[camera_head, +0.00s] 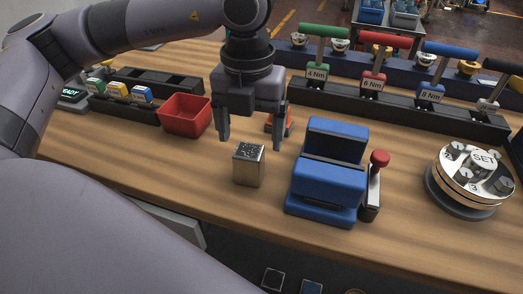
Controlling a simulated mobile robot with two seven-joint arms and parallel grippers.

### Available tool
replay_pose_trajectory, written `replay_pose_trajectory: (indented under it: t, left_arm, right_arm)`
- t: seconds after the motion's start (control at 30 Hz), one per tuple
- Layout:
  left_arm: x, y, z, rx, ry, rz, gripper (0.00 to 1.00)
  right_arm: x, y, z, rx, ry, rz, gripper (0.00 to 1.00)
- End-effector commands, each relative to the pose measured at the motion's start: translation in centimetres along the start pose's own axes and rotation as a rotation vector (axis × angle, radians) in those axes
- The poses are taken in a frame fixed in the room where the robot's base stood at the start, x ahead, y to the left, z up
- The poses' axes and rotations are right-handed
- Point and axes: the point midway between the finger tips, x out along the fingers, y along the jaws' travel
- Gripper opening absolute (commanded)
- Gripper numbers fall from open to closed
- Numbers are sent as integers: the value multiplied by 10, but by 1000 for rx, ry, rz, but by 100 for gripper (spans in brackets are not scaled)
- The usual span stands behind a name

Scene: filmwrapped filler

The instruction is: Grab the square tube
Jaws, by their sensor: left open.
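The square tube (248,168) is a short, upright, silvery block with a speckled dark top. It stands on the wooden bench in the middle of the head view. My left gripper (251,135) points down, open and empty, with its fingers apart. It appears above and slightly behind the tube, and I see no contact. My right gripper is out of view.
A blue vise (325,187) with a red-knobbed lever (376,178) stands close right of the tube. A red bin (185,116) is behind left, and a small orange object (289,121) is behind the gripper. A round dial fixture (468,178) stands far right. Torque handles rest in a rack (400,115) behind.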

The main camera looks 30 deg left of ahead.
Motion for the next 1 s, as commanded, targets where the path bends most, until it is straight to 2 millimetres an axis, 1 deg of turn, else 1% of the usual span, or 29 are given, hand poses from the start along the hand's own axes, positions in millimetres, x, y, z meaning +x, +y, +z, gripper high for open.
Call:
replay_pose_trajectory:
  t: [0.07, 0.17, 0.37, 0.5, 0.63, 0.73, 0.93, 0.97, 1.0]
  left_arm:
    - [1, 1, 0, -2, -1, 2, 83]
    - [7, 1, 0, -2, -1, 3, 83]
    - [28, 4, -1, 0, 1, 3, 83]
    - [48, 9, -4, 0, 2, 2, 83]
    - [65, 9, -3, 1, 1, 0, 83]
    - [70, 9, -3, 1, 0, -1, 83]
    - [71, 8, -3, 1, 0, -2, 83]
    - [71, 8, -3, 1, 0, -2, 76]
    - [71, 8, -3, 1, 0, -1, 63]
  right_arm:
    - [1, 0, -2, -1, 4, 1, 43]
    - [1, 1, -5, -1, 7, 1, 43]
    - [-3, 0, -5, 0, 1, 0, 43]
    - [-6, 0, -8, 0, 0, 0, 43]
    - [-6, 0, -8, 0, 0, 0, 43]
    - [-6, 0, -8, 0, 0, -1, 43]
    - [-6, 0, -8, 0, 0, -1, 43]
    - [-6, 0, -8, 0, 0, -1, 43]
    - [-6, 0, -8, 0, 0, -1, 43]
